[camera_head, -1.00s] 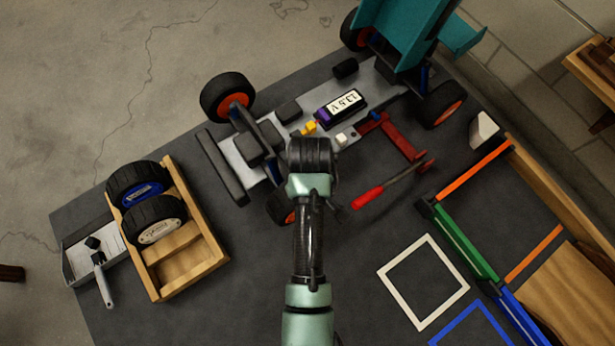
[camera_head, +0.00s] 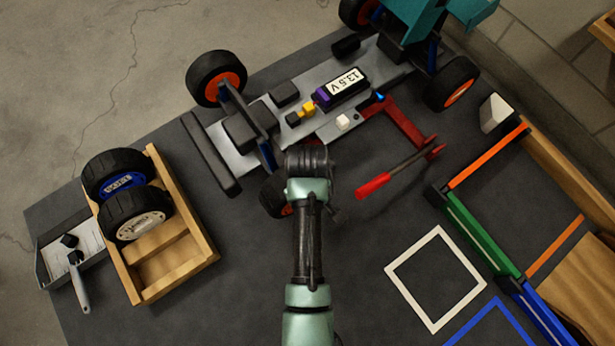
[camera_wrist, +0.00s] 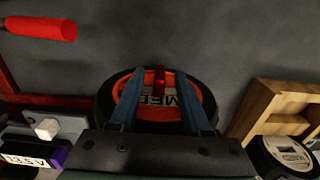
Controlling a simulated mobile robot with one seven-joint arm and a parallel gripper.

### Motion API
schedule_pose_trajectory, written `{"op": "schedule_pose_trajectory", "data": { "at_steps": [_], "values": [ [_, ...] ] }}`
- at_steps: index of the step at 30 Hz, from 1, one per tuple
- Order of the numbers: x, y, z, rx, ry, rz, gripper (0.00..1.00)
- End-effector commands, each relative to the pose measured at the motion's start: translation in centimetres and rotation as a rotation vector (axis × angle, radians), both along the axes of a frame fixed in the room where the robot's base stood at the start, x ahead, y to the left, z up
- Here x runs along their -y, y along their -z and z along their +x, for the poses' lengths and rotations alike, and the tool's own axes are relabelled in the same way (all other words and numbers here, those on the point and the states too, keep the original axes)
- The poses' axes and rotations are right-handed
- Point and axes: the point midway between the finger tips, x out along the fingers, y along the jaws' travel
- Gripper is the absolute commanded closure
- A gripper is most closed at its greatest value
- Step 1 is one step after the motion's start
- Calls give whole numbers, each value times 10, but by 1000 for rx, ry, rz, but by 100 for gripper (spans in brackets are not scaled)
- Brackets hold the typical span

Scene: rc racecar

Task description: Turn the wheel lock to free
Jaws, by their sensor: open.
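The racecar chassis (camera_head: 228,150) lies on a dark mat in the head view. Its near wheel (camera_head: 272,194) has an orange rim and is partly hidden by my arm. In the wrist view this wheel (camera_wrist: 106,103) faces the camera, with dark lettering on a light patch. A small red piece, seemingly the wheel lock (camera_wrist: 160,80), stands up at the hub. My gripper (camera_wrist: 161,100) is open. Its two blue-grey fingers lie over the wheel face, one on each side of the red piece, with a gap to it. Whether they touch the wheel cannot be told.
A red-handled lever (camera_head: 373,186) and red frame (camera_head: 405,128) are right of my arm. A wooden crate (camera_head: 208,251) with two wheels stands left, beside a grey tray (camera_head: 42,268). White (camera_head: 389,268) and blue outlines mark the mat at lower right. Bare mat lies between.

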Motion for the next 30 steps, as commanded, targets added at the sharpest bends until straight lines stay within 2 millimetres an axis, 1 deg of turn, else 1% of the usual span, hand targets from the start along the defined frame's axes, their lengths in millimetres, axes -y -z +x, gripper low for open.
{"op": "schedule_pose_trajectory", "data": {
  "at_steps": [3,11,23,30],
  "values": [
    [0,-1,0,0,0,0,52],
    [0,-1,0,0,0,0,99],
    [0,-2,-1,4,-1,-8,100],
    [-3,-5,-2,54,-4,-76,100]
  ]
}}
